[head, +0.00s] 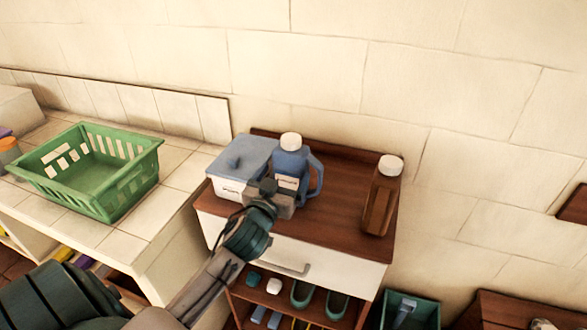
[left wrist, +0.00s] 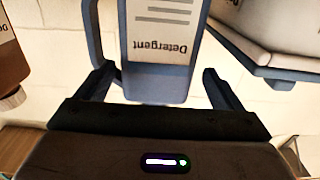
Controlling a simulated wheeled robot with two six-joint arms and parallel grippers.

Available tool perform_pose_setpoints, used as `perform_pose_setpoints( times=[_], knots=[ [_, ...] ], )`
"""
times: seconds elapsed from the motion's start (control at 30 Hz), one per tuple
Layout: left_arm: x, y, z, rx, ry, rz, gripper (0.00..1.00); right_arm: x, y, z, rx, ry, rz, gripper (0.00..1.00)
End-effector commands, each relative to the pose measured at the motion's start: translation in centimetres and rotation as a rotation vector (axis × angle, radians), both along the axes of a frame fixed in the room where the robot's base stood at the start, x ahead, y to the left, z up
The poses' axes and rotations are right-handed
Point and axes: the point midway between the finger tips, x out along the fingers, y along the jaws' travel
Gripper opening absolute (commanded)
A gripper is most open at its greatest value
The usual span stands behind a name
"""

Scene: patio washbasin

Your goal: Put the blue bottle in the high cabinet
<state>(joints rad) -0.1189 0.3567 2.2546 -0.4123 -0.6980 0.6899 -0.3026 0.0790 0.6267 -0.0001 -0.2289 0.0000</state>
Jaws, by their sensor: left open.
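The blue bottle (head: 291,162) has a white cap and a side handle. It stands upright on the brown top of a small cabinet (head: 338,208), against the wall. In the left wrist view the bottle (left wrist: 160,78) appears upside down with a "Detergent" label. My left gripper (head: 270,197) is in front of the bottle. Its open fingers show in the left wrist view (left wrist: 160,85), one on each side of the bottle's image; I cannot tell whether they touch it. My right gripper is not in view. No high cabinet can be made out for certain.
A grey-blue lidded box (head: 236,160) stands close left of the bottle. A brown bottle with a white cap (head: 379,200) stands at the right of the top. A green basket (head: 95,180) sits on the tiled counter (head: 180,165). A brown edge (head: 574,206) shows far right.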

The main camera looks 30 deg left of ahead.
Motion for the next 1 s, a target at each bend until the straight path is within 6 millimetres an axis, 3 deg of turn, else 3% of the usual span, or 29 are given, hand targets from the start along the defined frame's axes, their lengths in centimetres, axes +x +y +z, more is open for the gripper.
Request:
perform_pose_setpoints(
  times=[0.17, 0.53, 0.87, 1.0],
  knots=[
    [1.7, 0.4, 0.1, 0.0, 0.0, 0.0, 0.88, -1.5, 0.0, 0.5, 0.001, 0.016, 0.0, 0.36],
    [6.1, 1.2, 0.2, 0.0, 0.001, 0.0, 0.88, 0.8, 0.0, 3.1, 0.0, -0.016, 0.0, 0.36],
    [6.8, 1.4, -0.1, 0.0, 0.001, -0.001, 0.88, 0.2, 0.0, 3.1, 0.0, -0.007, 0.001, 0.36],
    [6.8, 1.4, 0.0, 0.0, 0.001, -0.001, 0.61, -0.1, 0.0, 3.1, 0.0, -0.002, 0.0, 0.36]
  ],
)
